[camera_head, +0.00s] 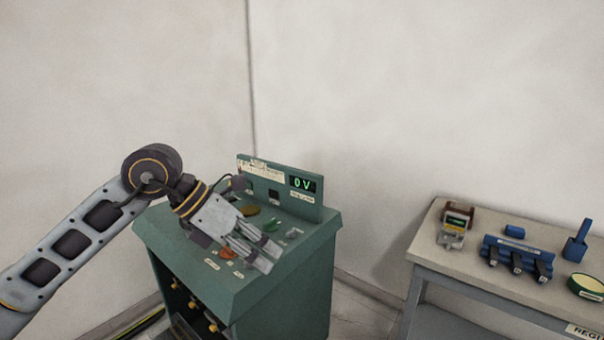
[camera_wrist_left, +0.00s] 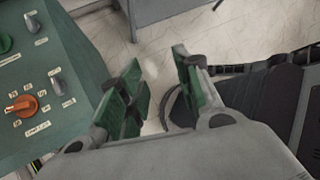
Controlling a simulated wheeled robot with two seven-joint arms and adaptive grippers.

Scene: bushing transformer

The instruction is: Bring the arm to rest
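My left arm reaches in from the left in the head view. Its left gripper (camera_head: 265,252) is over the sloped top of a green control console (camera_head: 300,258), pointing down to the right. In the left wrist view the gripper's two green-padded fingers (camera_wrist_left: 158,75) stand apart with nothing between them. Floor shows beyond the gap. The console (camera_wrist_left: 70,110) is left of the fingers there, with an orange knob (camera_wrist_left: 22,106) and grey knobs (camera_wrist_left: 57,84) on it. Whether the gripper touches the panel cannot be told from the head view. My right gripper is not in view.
The console's upright back panel has a display (camera_head: 303,184) reading 0 V. A grey table (camera_head: 435,250) at the right holds a meter (camera_head: 455,225), a blue holder (camera_head: 515,252), a blue tool (camera_head: 577,245) and a round green-yellow item (camera_head: 587,286). Floor separates console and table.

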